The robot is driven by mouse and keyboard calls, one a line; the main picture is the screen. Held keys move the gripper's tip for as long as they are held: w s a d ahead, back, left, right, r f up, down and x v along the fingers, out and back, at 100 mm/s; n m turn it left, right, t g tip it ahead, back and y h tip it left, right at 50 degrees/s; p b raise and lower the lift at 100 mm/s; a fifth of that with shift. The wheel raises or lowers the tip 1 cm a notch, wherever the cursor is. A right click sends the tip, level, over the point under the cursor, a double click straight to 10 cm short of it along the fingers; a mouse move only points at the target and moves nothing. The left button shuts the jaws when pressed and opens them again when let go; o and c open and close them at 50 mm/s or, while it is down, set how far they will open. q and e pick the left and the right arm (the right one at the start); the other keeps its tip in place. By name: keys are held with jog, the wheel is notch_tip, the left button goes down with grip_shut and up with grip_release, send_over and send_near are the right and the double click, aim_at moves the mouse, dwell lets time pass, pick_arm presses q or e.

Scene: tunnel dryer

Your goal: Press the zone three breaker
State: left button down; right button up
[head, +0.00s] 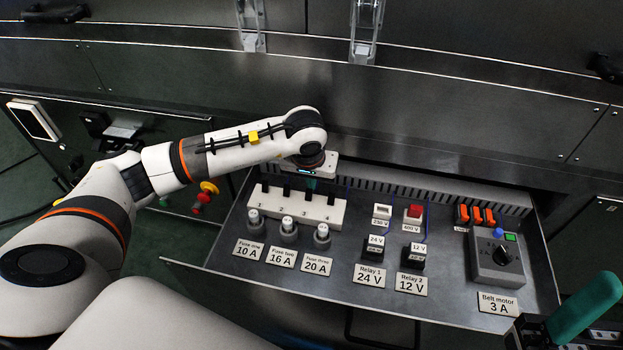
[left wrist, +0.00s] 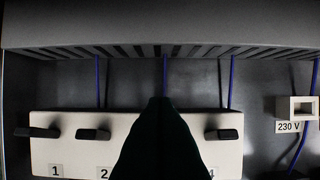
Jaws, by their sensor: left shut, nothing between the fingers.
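The white breaker block (head: 297,208) stands at the left of the open drawer, with black levers over printed numbers. The zone three breaker lever (head: 308,196) is just below my left gripper (head: 311,182). My left gripper is shut and empty, pointing down. In the left wrist view, the dark shut fingers (left wrist: 163,104) cover breaker three and its number. The levers of breaker one (left wrist: 37,132), breaker two (left wrist: 93,134) and breaker four (left wrist: 224,134) show there. I cannot tell whether the fingertips touch lever three. My right gripper (head: 570,318) shows partly at the lower right; its jaw state is unclear.
Fuses (head: 287,229) stand in front of the block. Relays (head: 375,246), a red 400 V part (head: 413,214), orange parts (head: 477,214) and the belt motor box (head: 497,262) stand to the right. A slotted duct (head: 440,192) runs behind. Bare drawer floor (head: 340,278) lies in front.

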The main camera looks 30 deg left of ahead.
aim_at(309, 200)
pick_arm(q)
jog(key=shift+s+d+r, duration=0.1)
jog(key=shift+s+r, duration=0.1)
jog(key=shift+s, duration=0.35)
jog(key=shift+s+d+r, duration=0.1)
jog(key=shift+s+d, duration=0.05)
jog(key=shift+s, duration=0.45)
jog(key=shift+s+d+r+p, duration=0.2)
jog(key=shift+s+r+p, duration=0.2)
jog(key=shift+s, duration=0.25)
jog(key=shift+s, duration=0.1)
